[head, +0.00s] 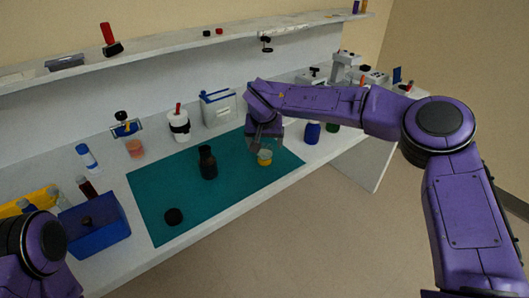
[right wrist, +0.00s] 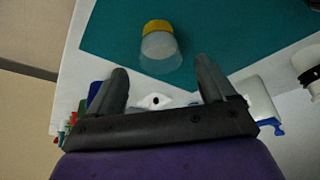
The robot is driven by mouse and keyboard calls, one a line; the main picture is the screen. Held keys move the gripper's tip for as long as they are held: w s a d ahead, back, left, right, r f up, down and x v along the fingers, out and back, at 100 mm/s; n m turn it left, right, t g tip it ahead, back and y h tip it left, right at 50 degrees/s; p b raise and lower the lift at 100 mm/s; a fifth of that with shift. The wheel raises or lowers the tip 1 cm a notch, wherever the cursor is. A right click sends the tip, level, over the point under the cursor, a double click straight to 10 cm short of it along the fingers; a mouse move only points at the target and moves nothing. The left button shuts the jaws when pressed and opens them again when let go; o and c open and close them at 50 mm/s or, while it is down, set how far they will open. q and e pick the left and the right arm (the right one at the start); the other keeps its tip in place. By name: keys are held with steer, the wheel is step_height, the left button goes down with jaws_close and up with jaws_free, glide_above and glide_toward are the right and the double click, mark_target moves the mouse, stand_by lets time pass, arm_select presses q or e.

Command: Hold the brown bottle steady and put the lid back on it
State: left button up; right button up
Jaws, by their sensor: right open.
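The brown bottle (head: 207,164) stands upright near the middle of the teal mat (head: 150,190) in the head view. A round black lid (head: 173,216) lies flat on the mat, nearer the front left and apart from the bottle. My right gripper (head: 264,147) is open, to the right of the bottle and apart from it. It is close to a small clear jar with a yellow band (head: 265,158). In the right wrist view, the open fingers (right wrist: 160,72) have nothing between them, and the jar (right wrist: 160,47) shows beyond them. My left gripper is out of view; only part of its arm shows.
A blue box (head: 95,235) and a yellow tray (head: 30,203) stand left of the mat. A white cup (head: 179,125) and a blue-handled container (head: 218,107) stand behind it. A blue bottle (head: 312,133) stands at the right. The mat between bottle and lid is clear.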

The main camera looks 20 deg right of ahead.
mark_target(265, 148)
steer(key=p+x, duration=0.1)
steer(key=x, duration=0.4)
steer(key=shift+w+f, duration=0.1)
steer(key=shift+f, duration=0.05)
stand_by(0.3)
steer(key=c, duration=1)
